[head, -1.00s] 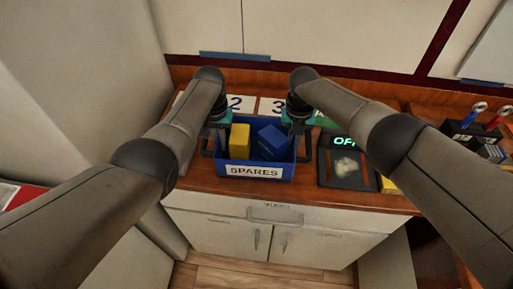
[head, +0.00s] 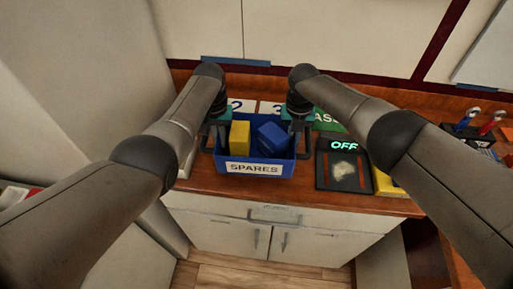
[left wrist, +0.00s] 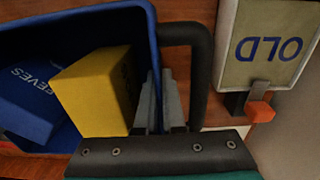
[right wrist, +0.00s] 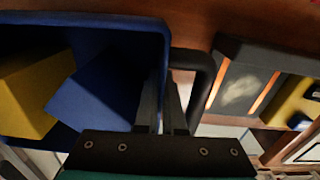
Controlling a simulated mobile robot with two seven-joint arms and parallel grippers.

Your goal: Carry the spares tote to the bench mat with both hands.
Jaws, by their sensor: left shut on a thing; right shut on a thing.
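The spares tote (head: 285,168) is an open blue bin with a white SPARES label on its front, a black loop handle at each side, and a yellow block (head: 239,140) and a blue block (head: 272,138) inside. It looks level over the wooden counter. My left gripper (head: 213,133) is shut on its left side. In the left wrist view, its fingers (left wrist: 160,100) are at the tote wall, inside the handle's loop. My right gripper (head: 298,132) is shut on the right side, likewise in the right wrist view (right wrist: 162,105). I cannot make out a bench mat.
A dark tray with a lit OFF sign (head: 344,146) stands right of the tote, with a yellow item (head: 386,182) beside it. A green card (head: 328,123) and number cards lie behind. Tools stand far right.

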